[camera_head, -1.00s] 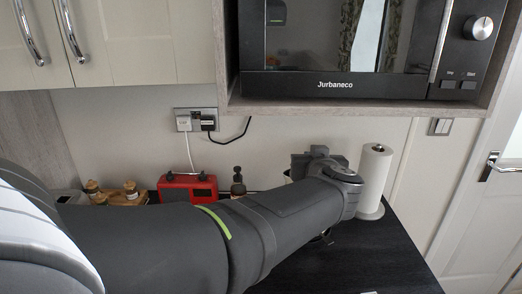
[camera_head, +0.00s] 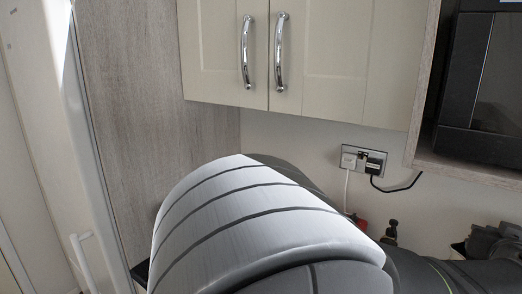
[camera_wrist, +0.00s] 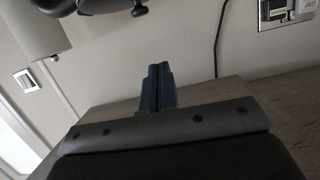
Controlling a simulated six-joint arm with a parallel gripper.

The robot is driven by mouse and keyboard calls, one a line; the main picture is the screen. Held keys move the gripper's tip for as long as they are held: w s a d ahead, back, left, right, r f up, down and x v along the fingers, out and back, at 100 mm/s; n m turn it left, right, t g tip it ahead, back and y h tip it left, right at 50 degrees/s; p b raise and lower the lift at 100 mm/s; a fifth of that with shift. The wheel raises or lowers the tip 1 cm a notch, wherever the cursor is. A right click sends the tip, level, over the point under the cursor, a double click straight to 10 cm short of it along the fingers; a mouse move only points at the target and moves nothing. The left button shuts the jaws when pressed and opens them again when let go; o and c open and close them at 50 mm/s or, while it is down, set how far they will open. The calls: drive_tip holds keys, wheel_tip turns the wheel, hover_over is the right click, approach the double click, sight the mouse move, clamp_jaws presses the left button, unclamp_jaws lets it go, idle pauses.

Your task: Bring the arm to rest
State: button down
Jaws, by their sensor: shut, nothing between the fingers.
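My gripper (camera_wrist: 157,88) shows in the wrist view with its two dark blue fingers pressed together and nothing between them. It points toward the pale wall, close to a grey wood-grain surface (camera_wrist: 280,92). In the head view my arm's large grey and white link fills the lower middle, and the arm runs on to the lower right edge. The fingers cannot be made out there.
Cream cupboards (camera_head: 340,60) with chrome handles hang above the arm. The microwave (camera_head: 497,90) sits in its shelf at right. A wall socket (camera_head: 364,160) has cables plugged in. A dark bottle (camera_head: 391,231) stands behind the arm.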

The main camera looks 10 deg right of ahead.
drive_tip(key=x, duration=0.4)
drive_tip(key=shift+w+d+f, duration=0.15)
drive_tip(key=shift+w+d, duration=0.1)
drive_tip(key=f, duration=0.3)
drive_tip(key=shift+w+d, duration=0.1)
drive_tip(key=shift+d, duration=0.15)
drive_tip(key=shift+f, duration=0.55)
drive_tip(key=shift+r, duration=0.15)
